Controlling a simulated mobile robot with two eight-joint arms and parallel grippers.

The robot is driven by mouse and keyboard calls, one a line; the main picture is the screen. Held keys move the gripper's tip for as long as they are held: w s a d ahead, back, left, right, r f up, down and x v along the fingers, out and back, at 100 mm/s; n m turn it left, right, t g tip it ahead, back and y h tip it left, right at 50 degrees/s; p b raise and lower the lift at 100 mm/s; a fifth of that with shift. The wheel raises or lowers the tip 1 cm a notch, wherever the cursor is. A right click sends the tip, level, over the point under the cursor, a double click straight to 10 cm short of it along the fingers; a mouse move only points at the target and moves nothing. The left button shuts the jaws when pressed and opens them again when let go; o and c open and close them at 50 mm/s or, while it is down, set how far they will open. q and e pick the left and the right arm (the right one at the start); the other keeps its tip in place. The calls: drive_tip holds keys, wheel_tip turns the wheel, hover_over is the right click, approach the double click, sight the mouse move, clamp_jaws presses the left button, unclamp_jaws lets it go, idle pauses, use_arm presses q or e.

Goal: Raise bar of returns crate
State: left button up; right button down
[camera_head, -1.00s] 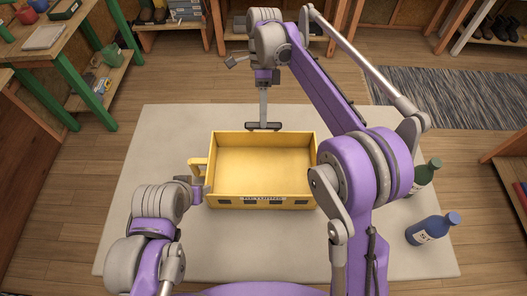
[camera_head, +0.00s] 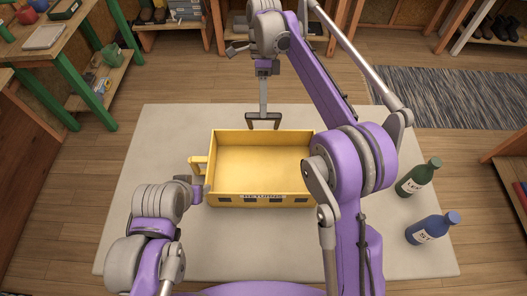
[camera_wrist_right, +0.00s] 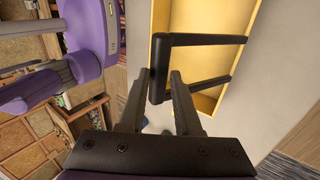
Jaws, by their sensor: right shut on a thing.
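The yellow returns crate (camera_head: 262,199) stands upright and empty on the pale mat, its label facing me. Its dark U-shaped bar (camera_head: 250,124) stands up at the far wall; it also shows in the right wrist view (camera_wrist_right: 204,40). My right gripper (camera_head: 263,113) reaches down to the bar's crosspiece and is shut on it; the right wrist view shows the crosspiece between its fingers (camera_wrist_right: 154,84). A yellow side handle (camera_head: 196,168) juts from the crate's left wall. My left gripper (camera_head: 198,193) is low beside the crate's left front corner; its fingers are too hidden to judge.
A green bottle (camera_head: 417,178) and a blue bottle (camera_head: 432,229) stand right of the crate on the mat (camera_head: 150,125). A green-legged bench (camera_head: 70,60) is at upper left. A dark rug (camera_head: 450,97) lies at upper right.

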use_arm(q)
drive_tip(key=shift+s, duration=0.1)
use_arm(e)
drive_tip(key=shift+w, duration=0.75)
use_arm(q)
drive_tip(key=shift+f, duration=0.1)
use_arm(e)
drive_tip(key=shift+w, duration=0.1)
drive_tip(key=shift+w+r, duration=0.15)
drive_tip(key=shift+w, duration=0.8)
use_arm(q)
drive_tip(key=shift+f, duration=0.1)
use_arm(e)
drive_tip(key=shift+w+r, duration=0.15)
drive_tip(key=shift+w, duration=0.8)
use_arm(q)
drive_tip(key=shift+a, duration=0.1)
use_arm(e)
drive_tip(key=shift+d, duration=0.1)
use_arm(q)
drive_tip(key=shift+w+a+f+b, duration=0.3)
drive_tip(key=shift+w+a, duration=0.5)
drive_tip(key=shift+w, duration=0.15)
use_arm(e)
drive_tip(key=shift+w+r, duration=0.25)
drive_tip(key=shift+w, duration=0.55)
